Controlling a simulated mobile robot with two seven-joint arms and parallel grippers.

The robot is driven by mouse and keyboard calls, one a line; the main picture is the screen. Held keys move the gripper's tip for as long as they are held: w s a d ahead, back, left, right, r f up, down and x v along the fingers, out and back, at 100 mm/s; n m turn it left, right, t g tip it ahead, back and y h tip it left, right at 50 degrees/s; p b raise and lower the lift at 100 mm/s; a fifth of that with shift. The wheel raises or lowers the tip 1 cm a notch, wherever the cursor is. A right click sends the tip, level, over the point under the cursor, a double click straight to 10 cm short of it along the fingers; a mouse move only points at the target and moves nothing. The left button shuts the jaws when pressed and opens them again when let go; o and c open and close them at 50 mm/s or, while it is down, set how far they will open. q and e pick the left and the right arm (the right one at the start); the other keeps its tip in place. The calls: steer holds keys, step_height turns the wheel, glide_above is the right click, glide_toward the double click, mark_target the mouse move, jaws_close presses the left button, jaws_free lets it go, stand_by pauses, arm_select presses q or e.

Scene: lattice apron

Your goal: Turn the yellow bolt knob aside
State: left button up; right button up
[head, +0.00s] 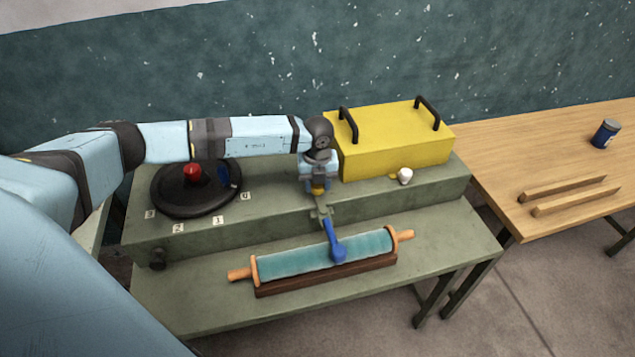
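My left gripper (318,187) points down at the front edge of the upper green step, left of the yellow box. A small yellow piece (318,191), which looks like the bolt knob, shows right at its fingertips and is partly covered by them. I cannot tell whether the fingers are closed on it or just around it. Just below is a grey-green bracket (320,212) with a blue lever (333,240) that slopes down over the teal roller. My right gripper is not in view.
The yellow box (397,140) with two black handles stands close on the right, with a white knob (405,176) in front. A black dial (185,205) with a red knob (192,171) is on the left. The teal roller (290,262) lies on the lower bench. A wooden table (500,150) stands right.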

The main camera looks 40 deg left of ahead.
arm_select(q)
steer(key=shift+m, duration=0.4)
steer(key=shift+c, duration=0.4)
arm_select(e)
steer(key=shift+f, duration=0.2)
arm_select(q)
steer(key=m+b, duration=0.2)
steer(key=shift+f+m, duration=0.1)
steer(key=shift+m, duration=0.3)
steer(key=m+b, duration=0.2)
steer(key=m, duration=0.2)
steer(key=shift+m, duration=0.3)
steer(key=m+b, duration=0.3)
steer(key=m, duration=0.1)
steer(key=m+b, duration=0.1)
steer(key=m, duration=0.2)
steer(key=shift+m+b, duration=0.55)
steer(key=shift+m, duration=0.55)
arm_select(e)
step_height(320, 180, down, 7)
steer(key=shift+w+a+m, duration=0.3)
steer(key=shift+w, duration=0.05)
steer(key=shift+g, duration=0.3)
arm_select(q)
steer(key=o, duration=0.9)
